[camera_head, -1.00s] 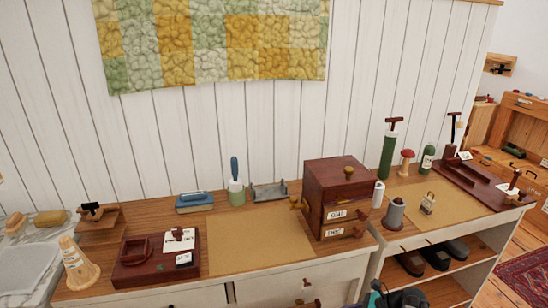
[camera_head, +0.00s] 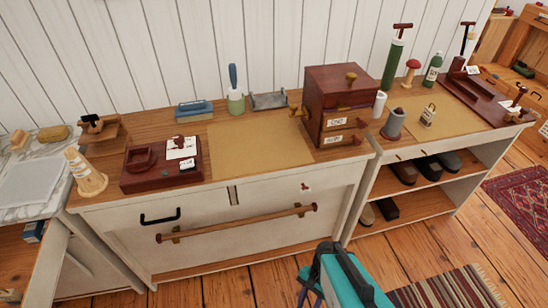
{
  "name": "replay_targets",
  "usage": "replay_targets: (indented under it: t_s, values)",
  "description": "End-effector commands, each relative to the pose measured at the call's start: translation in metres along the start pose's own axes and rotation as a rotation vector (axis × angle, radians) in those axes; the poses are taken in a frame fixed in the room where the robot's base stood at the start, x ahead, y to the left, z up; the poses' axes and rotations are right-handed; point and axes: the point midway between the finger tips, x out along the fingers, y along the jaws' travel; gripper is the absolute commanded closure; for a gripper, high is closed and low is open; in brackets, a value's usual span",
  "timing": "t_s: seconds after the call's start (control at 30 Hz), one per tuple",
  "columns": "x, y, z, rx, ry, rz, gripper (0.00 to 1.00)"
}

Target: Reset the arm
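Part of my own arm, teal and black, shows at the bottom edge in the head view, right of the middle, in front of the cabinets and over the wooden floor. I cannot make out my gripper or its fingertips, so whether it holds anything is hidden.
A long cabinet with a wooden handle bar (camera_head: 237,224) stands ahead. Its top carries a tan mat (camera_head: 258,148), a dark red wooden box with drawers (camera_head: 340,90) and a dark red tray (camera_head: 160,180). An open shelf unit (camera_head: 440,180) holds shoes. A striped rug (camera_head: 450,290) lies at lower right.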

Motion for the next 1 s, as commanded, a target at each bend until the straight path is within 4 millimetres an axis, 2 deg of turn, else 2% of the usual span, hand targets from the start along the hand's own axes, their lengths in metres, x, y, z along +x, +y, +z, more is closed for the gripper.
replay_targets:
  t_s: [0.1,0.2,0.4,0.5,0.7,1.0]
  values:
    - [0.008,0.019,-0.011,-0.163,0.049,0.067,0.65]
    - [0.007,0.029,-0.024,-0.304,0.09,0.115,0.65]
    - [0.002,0.039,-0.042,-0.558,0.139,0.19,0.65]
    - [0.002,0.039,-0.045,-0.643,0.144,0.201,0.65]
    - [0.002,0.036,-0.044,-0.711,0.139,0.204,0.65]
    - [0.002,0.036,-0.044,-0.711,0.138,0.203,0.65]
